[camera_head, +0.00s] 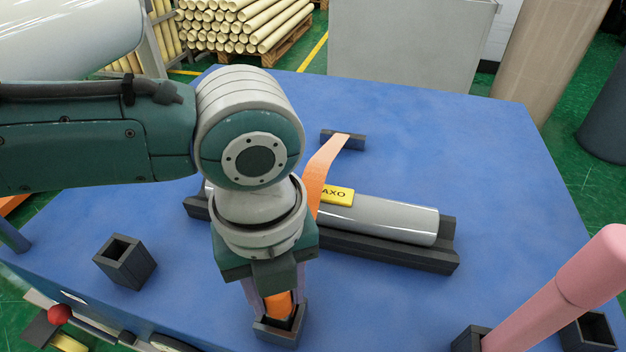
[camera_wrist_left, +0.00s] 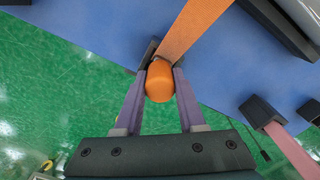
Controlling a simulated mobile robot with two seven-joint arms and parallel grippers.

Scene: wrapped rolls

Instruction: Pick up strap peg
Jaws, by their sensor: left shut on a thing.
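The strap peg (camera_head: 279,303), an orange piece with a rounded top, sits between the fingers of my left gripper (camera_head: 274,300) at the table's front edge. My left gripper is shut on it. The peg's lower part is hidden in or behind a dark square holder (camera_head: 270,334). In the left wrist view the orange peg (camera_wrist_left: 160,82) shows between the two purple-grey fingers. An orange strap (camera_head: 325,172) runs from a dark block (camera_head: 343,139) at the back across the grey wrapped roll. My left arm hides its near part; the left wrist view shows it reaching the holder. My right gripper is not in view.
The grey roll (camera_head: 390,219) with a yellow label (camera_head: 337,195) lies in a dark cradle (camera_head: 435,262). An empty square holder (camera_head: 125,262) stands at left. The blue table's (camera_head: 480,130) back right is clear.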

